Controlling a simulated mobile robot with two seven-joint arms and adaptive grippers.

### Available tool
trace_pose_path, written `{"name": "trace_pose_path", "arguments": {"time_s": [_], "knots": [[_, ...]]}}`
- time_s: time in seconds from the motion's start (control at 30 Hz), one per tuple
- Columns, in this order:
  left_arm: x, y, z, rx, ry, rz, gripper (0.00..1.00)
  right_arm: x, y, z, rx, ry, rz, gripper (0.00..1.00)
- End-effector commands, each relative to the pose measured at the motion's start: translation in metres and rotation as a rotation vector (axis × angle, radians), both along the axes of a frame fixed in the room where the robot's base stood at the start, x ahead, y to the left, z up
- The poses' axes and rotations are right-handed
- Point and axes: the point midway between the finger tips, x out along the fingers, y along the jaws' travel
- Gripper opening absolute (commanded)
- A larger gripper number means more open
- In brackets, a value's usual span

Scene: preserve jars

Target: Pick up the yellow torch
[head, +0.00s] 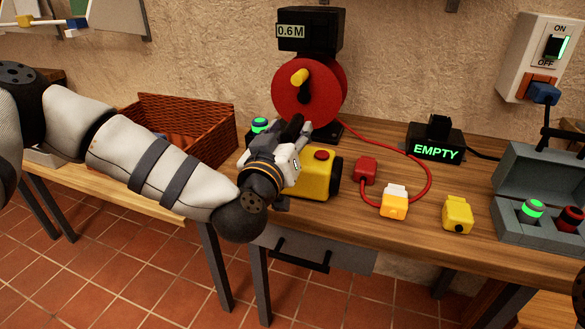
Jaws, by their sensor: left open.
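The yellow torch (316,182) lies on the wooden workbench, with a red button on top and a black round end on its right. My left gripper (298,130) is open. In the picture it overlaps the torch's left and upper-left part and hides some of it. Its dark fingers point up and away, towards the foot of the red reel. I cannot tell whether it touches the torch. Nothing shows between the fingers. My right gripper is not in view.
A red reel (292,98) with a red cord stands behind. A wicker basket (217,125) is left. Red (366,169), orange-white (394,204) and yellow (457,215) blocks lie right. An "EMPTY" device (436,150) and a grey case (524,236) stand farther right.

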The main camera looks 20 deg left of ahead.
Motion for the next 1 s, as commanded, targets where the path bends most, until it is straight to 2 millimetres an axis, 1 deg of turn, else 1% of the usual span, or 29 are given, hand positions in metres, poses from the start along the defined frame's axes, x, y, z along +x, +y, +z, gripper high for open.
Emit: {"name": "trace_pose_path", "arguments": {"time_s": [0.03,0.13,0.33,0.37,0.4,0.53,1.0], "knots": [[0.008,0.001,-0.004,0.0,0.003,0.001,0.43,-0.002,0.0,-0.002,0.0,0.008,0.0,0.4],[0.019,0.001,-0.003,0.0,0.003,0.0,0.43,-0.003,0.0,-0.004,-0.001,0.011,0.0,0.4],[0.02,0.0,-0.001,0.0,0.002,-0.001,0.43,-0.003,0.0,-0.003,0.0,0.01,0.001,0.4],[0.02,0.0,-0.001,0.0,0.002,-0.001,0.38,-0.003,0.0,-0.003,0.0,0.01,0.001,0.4],[0.02,0.0,-0.001,0.0,0.002,-0.001,0.29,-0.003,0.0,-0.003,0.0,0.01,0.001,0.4],[0.02,0.0,-0.001,0.0,0.002,-0.001,0.0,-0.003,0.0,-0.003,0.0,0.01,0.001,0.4],[0.02,0.0,0.003,0.0,-0.003,-0.001,0.0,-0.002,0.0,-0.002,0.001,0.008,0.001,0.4]]}}
